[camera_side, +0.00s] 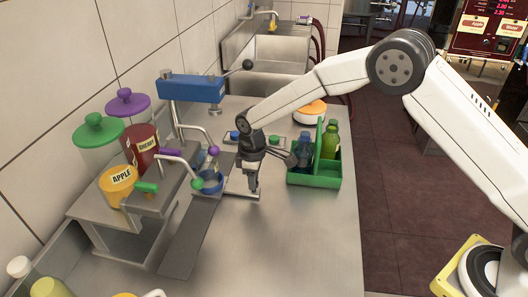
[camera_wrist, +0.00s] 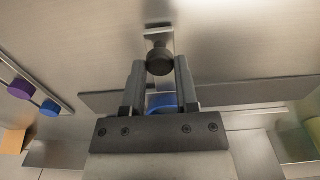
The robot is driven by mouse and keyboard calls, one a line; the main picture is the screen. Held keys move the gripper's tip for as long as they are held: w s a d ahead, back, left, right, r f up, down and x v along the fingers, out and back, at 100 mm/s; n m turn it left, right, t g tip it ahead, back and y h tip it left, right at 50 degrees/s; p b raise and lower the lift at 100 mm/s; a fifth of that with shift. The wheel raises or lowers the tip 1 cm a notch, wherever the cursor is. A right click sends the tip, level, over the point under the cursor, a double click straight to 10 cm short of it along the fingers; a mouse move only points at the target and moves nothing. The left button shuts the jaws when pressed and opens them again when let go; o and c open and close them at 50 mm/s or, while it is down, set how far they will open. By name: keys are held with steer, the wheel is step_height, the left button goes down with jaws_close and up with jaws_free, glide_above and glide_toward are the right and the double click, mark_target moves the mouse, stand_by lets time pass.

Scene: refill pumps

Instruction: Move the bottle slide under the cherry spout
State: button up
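In the side view a blue cup-shaped holder (camera_side: 208,184), apparently the bottle slide, sits on a dark rail (camera_side: 187,240), close to the green-tipped spout (camera_side: 197,183). A metal bar runs from it toward my gripper (camera_side: 254,192). The purple-tipped spout (camera_side: 214,151), on the side of the red cherry jar (camera_side: 141,145), is farther back along the rail. In the wrist view my gripper (camera_wrist: 160,67) is open, with a dark round knob (camera_wrist: 160,62) between its fingertips and gaps on both sides. Part of the blue holder (camera_wrist: 162,102) shows behind the fingers.
A yellow apple jar (camera_side: 117,181) stands on the pump stand. A green crate (camera_side: 315,181) with bottles is right of my gripper. A blue box with a black-knobbed lever (camera_side: 192,88) stands behind. The front counter (camera_side: 290,250) is clear.

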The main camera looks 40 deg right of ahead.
jaws_close()
steer(key=shift+s+a, duration=2.15)
steer(key=shift+s+a, duration=1.2)
steer(key=o, duration=0.9)
jaws_free()
steer(key=shift+r, duration=0.1)
steer(key=shift+r, duration=3.8)
